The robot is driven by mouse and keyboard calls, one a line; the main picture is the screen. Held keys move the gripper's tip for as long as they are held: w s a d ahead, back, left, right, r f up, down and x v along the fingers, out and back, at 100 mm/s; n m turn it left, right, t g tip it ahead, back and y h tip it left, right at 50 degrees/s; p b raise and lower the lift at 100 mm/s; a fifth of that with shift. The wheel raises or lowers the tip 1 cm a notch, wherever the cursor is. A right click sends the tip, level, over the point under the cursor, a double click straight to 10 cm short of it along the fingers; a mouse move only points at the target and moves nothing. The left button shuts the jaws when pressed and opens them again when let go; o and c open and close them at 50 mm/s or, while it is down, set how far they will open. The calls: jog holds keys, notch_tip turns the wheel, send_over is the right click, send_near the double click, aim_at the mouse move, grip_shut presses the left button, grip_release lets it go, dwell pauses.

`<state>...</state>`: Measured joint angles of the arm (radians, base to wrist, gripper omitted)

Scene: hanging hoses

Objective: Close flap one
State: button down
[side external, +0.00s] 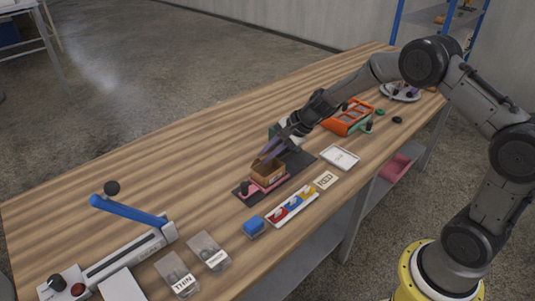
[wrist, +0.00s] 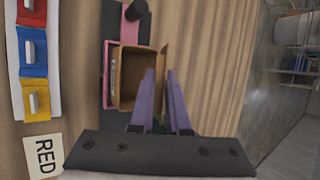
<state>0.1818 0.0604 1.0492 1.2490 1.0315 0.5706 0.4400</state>
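A small open brown cardboard box (side external: 268,172) sits on a pink and dark fixture (side external: 245,192) at the middle of the bench. In the wrist view the box (wrist: 127,80) shows its open inside, with a flap (wrist: 163,52) standing out along its right edge. I cannot tell which flap is flap one. My gripper (side external: 266,156) has purple fingers pointing down at the box. Contact with the flap is unclear.
A tray with red, blue and yellow switches (side external: 292,206) and a blue block (side external: 254,227) lie in front. A RED card (wrist: 44,155) lies near it. A white tray (side external: 340,157) and an orange rack (side external: 348,118) stand to the right. A blue-handled lever (side external: 130,210) stands left. Bench behind the box is clear.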

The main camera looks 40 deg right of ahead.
jog(key=shift+s, duration=0.15)
dwell(0.8)
jog(key=shift+s+f+n+t, duration=0.2)
jog(key=shift+s+f+t, duration=0.1)
jog(key=shift+t, duration=0.45)
jog(key=shift+s+f+n+t, duration=0.15)
jog(key=shift+s+n+t, duration=0.1)
jog(key=shift+t, duration=0.5)
jog(key=shift+s+f+n+t+y, duration=0.3)
jog(key=shift+f+t, duration=0.2)
jog(key=shift+t, duration=0.6)
jog(key=shift+s+f+t, duration=0.15)
jog(key=shift+f+t, duration=0.05)
jog(key=shift+t, duration=0.4)
jog(key=shift+n, duration=0.25)
jog(key=c, duration=1.1)
grip_release()
jog(key=shift+f, duration=0.1)
jog(key=shift+o, duration=0.2)
